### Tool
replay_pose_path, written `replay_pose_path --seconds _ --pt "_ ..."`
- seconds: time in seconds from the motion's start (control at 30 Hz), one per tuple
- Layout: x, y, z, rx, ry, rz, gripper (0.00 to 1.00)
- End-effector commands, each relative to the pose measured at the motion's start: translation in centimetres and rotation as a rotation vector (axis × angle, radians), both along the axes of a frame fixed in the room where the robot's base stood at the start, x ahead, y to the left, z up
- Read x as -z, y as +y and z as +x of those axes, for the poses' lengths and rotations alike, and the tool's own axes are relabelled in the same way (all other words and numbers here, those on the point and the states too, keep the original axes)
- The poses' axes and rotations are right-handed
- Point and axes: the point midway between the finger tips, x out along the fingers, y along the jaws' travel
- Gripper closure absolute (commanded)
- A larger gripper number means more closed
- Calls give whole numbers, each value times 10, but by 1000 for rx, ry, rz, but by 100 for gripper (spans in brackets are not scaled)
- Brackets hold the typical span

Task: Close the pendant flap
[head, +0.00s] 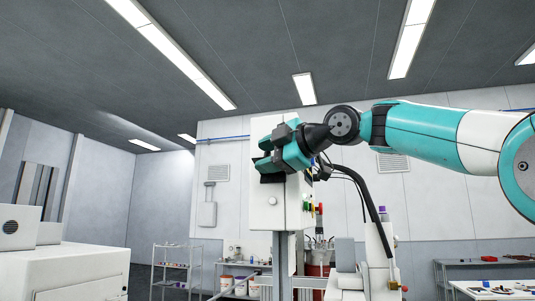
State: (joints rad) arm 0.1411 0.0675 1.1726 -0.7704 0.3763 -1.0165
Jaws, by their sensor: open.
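A white pendant box (263,216) stands on a grey post, left of the picture's middle in the head view. Its front has a round knob, and its right side carries green, red and yellow buttons (311,207). My gripper (268,168), with teal and black parts, is in front of the upper half of the box and covers part of it. It is open, and I see nothing held in it. I cannot make out the flap's edge or how far it is open. I cannot tell whether my gripper touches the box.
A white cabinet (75,270) stands at the lower left. A wire shelf (172,268) and a bench with small items are behind the box. A white machine (378,245) with dark hoses is to its right. A table (495,289) with tools stands at the far right.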

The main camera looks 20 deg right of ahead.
Motion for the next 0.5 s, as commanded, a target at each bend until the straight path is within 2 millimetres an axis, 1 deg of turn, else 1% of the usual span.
replay_pose_path --seconds 0.03,0.07,0.1,0.17,0.2,0.23,0.27,0.5 --pt "0 0 0 0 0 0 53" --pt "0 0 0 0 0 0 57" --pt "0 0 0 0 0 0 67" --pt "0 0 0 0 0 0 80" --pt "0 0 0 0 0 0 90" --pt "0 0 0 0 0 0 96" --pt "0 0 0 0 0 0 100" --pt "2 0 -1 0 -9 -5 100"
